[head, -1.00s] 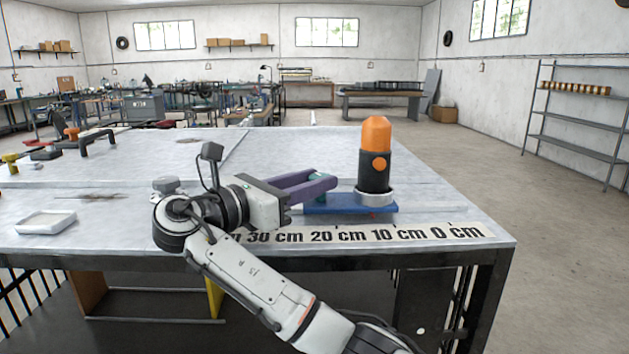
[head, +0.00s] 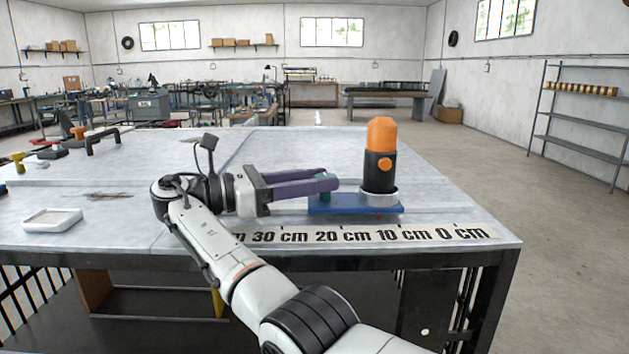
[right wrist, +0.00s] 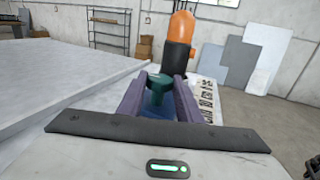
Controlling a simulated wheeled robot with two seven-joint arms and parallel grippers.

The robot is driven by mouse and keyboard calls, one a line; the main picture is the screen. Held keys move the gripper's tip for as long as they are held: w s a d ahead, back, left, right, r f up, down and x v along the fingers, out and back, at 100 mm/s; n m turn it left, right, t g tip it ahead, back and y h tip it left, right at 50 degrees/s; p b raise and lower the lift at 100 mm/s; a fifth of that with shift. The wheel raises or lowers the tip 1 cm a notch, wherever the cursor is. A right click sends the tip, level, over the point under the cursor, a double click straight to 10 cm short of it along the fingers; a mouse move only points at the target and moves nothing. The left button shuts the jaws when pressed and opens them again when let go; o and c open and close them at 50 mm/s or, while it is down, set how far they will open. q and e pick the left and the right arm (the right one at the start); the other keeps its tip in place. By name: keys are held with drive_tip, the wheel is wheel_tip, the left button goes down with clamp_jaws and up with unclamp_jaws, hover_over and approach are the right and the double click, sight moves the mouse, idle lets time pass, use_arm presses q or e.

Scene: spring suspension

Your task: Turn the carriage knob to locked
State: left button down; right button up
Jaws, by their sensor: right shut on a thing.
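The blue carriage (head: 350,207) lies on the table with a black cylinder topped in orange (head: 379,165) standing upright at its right end. The teal knob (right wrist: 158,84) sits at the carriage's near-left end; in the head view it is mostly hidden behind the purple fingers. My right gripper (head: 328,185) reaches in from the left, just above the carriage, and is shut on the knob. In the right wrist view its two fingers (right wrist: 160,92) flank the knob. No lock marking on the knob is readable. My left gripper is not in view.
A centimetre scale strip (head: 400,235) runs along the table's front edge. A white tray (head: 52,220) lies at the left. A black handle (head: 103,136) and several small tools are at the back left. The table behind the carriage is clear.

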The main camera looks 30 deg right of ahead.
drive_tip(key=shift+r, duration=0.15)
drive_tip(key=o, duration=1)
drive_tip(key=shift+d, duration=0.1)
drive_tip(key=shift+o, duration=0.2)
